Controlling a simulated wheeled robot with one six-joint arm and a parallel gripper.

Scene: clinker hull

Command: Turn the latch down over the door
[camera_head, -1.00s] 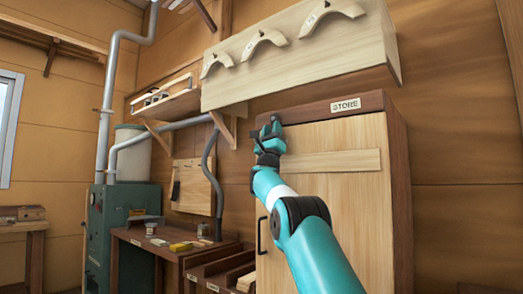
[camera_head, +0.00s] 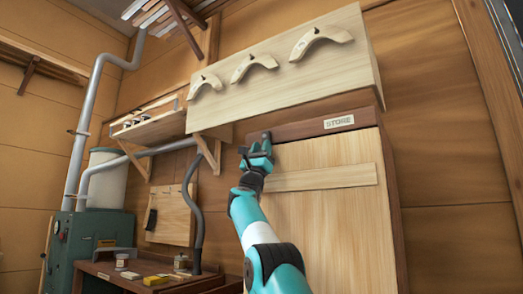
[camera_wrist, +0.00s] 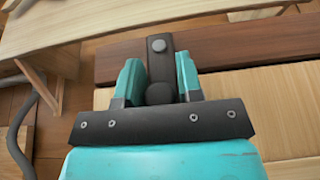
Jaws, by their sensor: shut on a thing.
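The store cupboard's pale wooden door (camera_head: 328,225) is closed under a dark top rail with a "STORE" label (camera_head: 339,121). The dark latch (camera_wrist: 160,68) hangs from a round pivot at the rail's left end, and in the wrist view it runs from the pivot down between my fingers. In the head view the latch top (camera_head: 265,136) shows just above my gripper (camera_head: 257,158). My gripper, also in the wrist view (camera_wrist: 160,85), is shut on the latch's lower end, which has a dark round knob. The latch's exact tilt against the door is partly hidden by my fingers.
A pale shelf box (camera_head: 290,65) with curved wooden pieces on its front juts out above the cupboard. A bracket (camera_head: 207,150) and a dark hose (camera_head: 193,200) are to the left. A green machine (camera_head: 90,240) and a bench stand further left.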

